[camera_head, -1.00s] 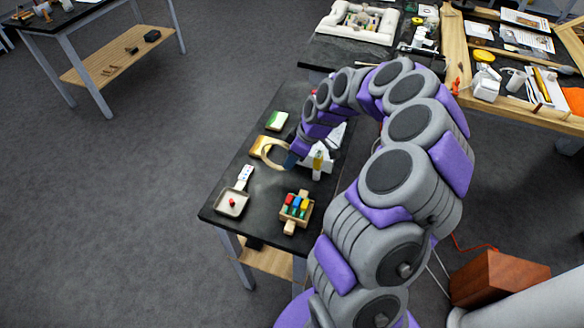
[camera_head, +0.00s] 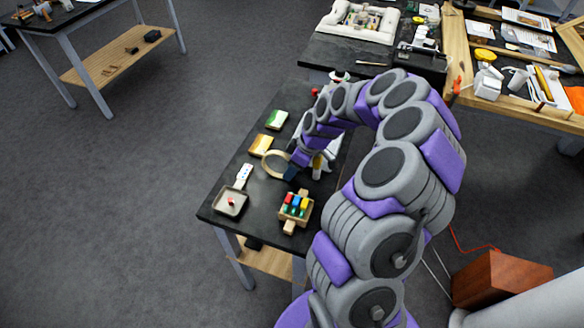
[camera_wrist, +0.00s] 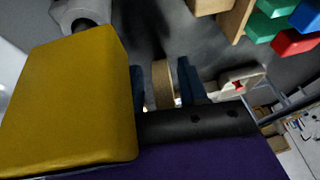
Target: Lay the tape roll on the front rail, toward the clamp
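The tape roll (camera_head: 277,163) is a tan ring beside the end of my arm over the small dark table. In the wrist view the tape roll (camera_wrist: 162,84) shows edge-on between the two blue fingers of my gripper (camera_wrist: 163,88), which look shut on it. My gripper (camera_head: 291,172) is partly hidden by the arm in the head view. Whether the roll touches the table is unclear. The front rail (camera_head: 530,117) is the near wooden bar of the frame on the right bench. An orange clamp (camera_head: 455,87) is at its left end.
Near the roll are a gold-and-white block (camera_head: 261,145), a green-and-white block (camera_head: 277,119), a pale dish (camera_head: 231,202) and a wooden holder (camera_head: 296,209) with coloured blocks. A large yellow object (camera_wrist: 70,100) is close in the wrist view. A dark bench (camera_head: 330,51) stands behind.

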